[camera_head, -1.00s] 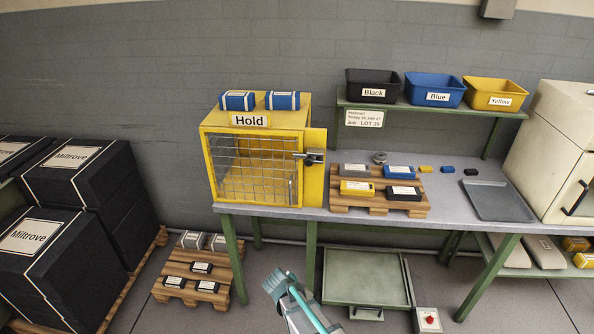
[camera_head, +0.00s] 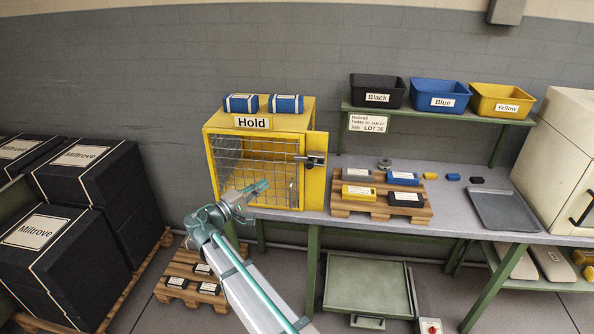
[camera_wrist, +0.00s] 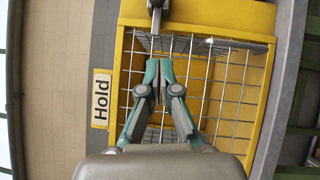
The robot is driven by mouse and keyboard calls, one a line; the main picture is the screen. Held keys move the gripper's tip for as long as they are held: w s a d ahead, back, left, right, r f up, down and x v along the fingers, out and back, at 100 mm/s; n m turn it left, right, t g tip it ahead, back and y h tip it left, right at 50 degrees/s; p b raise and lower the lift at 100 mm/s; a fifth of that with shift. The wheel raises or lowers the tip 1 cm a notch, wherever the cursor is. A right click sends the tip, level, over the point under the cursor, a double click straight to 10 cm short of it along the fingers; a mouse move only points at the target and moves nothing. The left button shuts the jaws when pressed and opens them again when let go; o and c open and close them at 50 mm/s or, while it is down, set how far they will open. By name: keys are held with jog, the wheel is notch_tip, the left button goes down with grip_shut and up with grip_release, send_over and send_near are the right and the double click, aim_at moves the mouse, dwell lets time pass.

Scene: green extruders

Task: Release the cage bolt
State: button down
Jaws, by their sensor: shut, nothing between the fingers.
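The yellow cage (camera_head: 222,122) marked "Hold" stands on the left end of the bench, with its wire mesh door (camera_head: 235,165) closed across the front. The cage bolt (camera_head: 313,160), dark and metallic, sits on the yellow plate at the right of the door. A dark metal part that looks like this bolt (camera_wrist: 157,5) shows at the top edge of the wrist view. My gripper (camera_head: 264,185) is shut and empty in front of the lower mesh. In the wrist view my gripper (camera_wrist: 158,66) points toward the bolt, apart from it.
Two blue boxes (camera_head: 286,104) lie on the cage top. A wooden pallet (camera_head: 380,212) with several boxes stands right of the cage. Black crates (camera_head: 95,180) are stacked at the left. Black, blue and yellow bins (camera_head: 440,92) stand on the shelf above.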

jog(key=shift+r, duration=0.1)
dwell(0.3)
jog(key=s+d+p+x, duration=0.2)
jog(key=p+x, duration=0.3)
jog(key=x, duration=0.7)
jog(key=shift+w+d+r+p, duration=0.15)
jog(key=shift+w+d+p, duration=0.15)
jog(key=shift+w+d, duration=0.1)
jog(key=shift+s, duration=0.1)
